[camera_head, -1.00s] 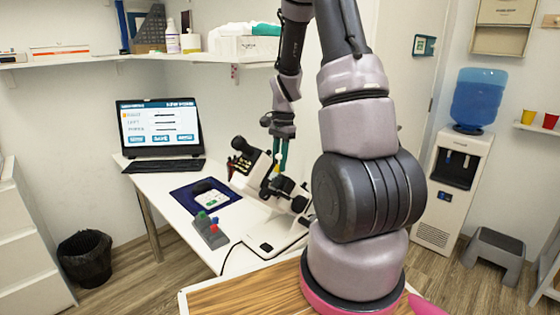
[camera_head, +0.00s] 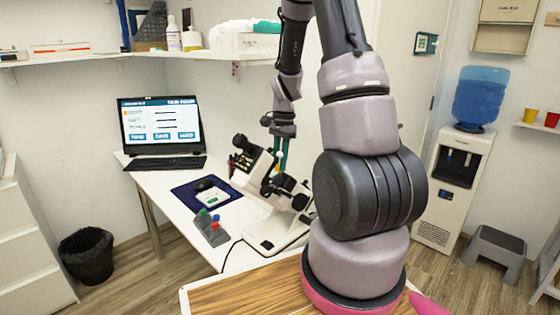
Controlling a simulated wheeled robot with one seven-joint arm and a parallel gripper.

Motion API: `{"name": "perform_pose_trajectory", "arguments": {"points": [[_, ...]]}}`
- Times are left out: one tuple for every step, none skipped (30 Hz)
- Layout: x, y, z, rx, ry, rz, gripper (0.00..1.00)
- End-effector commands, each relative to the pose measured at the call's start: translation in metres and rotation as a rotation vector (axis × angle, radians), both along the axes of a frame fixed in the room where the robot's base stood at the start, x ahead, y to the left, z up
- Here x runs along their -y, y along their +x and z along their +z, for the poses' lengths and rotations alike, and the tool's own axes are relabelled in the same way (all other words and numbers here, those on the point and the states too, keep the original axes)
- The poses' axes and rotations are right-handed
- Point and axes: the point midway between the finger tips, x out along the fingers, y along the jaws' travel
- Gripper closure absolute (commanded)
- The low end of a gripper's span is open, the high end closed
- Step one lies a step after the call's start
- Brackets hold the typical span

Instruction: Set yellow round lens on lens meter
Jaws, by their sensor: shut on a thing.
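The lens meter (camera_head: 262,166), a white and black instrument, stands on the white desk left of my arm's base. My gripper (camera_head: 280,163) points down over the middle of the lens meter, its teal fingers close together. A small bit of yellow, the yellow round lens (camera_head: 278,174), shows at the fingertips. My gripper is shut on it. The lens is tiny here and partly hidden by the fingers and the dark parts of the meter. I cannot tell whether it touches the meter.
A grey holder (camera_head: 211,230) with green, red and blue pieces stands on the white desk (camera_head: 168,186), left of the meter. A dark blue mat (camera_head: 226,189) with a mouse lies behind it, and a laptop (camera_head: 161,127) farther back. A wooden surface (camera_head: 240,297) is in front.

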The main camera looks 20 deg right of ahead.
Motion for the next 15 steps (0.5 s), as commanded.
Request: {"name": "perform_pose_trajectory", "arguments": {"points": [[-0.0003, -0.0002, -0.0007, 0.0, 0.0, 0.0, 1.0], [-0.0005, -0.0003, -0.001, -0.001, 0.0, 0.0, 1.0], [-0.0007, -0.0004, -0.0014, -0.001, 0.0, 0.0, 1.0], [-0.0008, -0.0004, -0.0018, -0.001, 0.0, 0.0, 1.0], [-0.001, -0.0005, -0.0021, -0.001, 0.0, 0.0, 1.0], [-0.001, -0.0005, -0.0022, -0.001, 0.0, 0.0, 1.0], [-0.001, -0.0005, -0.0021, 0.0, 0.0, 0.0, 1.0], [-0.001, -0.0005, -0.0021, 0.0, 0.0, 0.0, 1.0], [-0.001, -0.0005, -0.0021, 0.0, 0.0, 0.0, 1.0], [-0.001, -0.0005, -0.0021, 0.0, 0.0, 0.0, 1.0], [-0.001, -0.0005, -0.0021, 0.0, 0.0, 0.0, 1.0], [-0.001, -0.0005, -0.0021, 0.0, 0.0, 0.0, 0.67], [-0.001, -0.0005, -0.0021, 0.0, 0.0, 0.0, 0.55], [-0.001, -0.0005, -0.0021, 0.0, 0.0, 0.0, 0.44], [-0.001, -0.0005, -0.0021, 0.0, 0.0, 0.0, 0.39]]}}
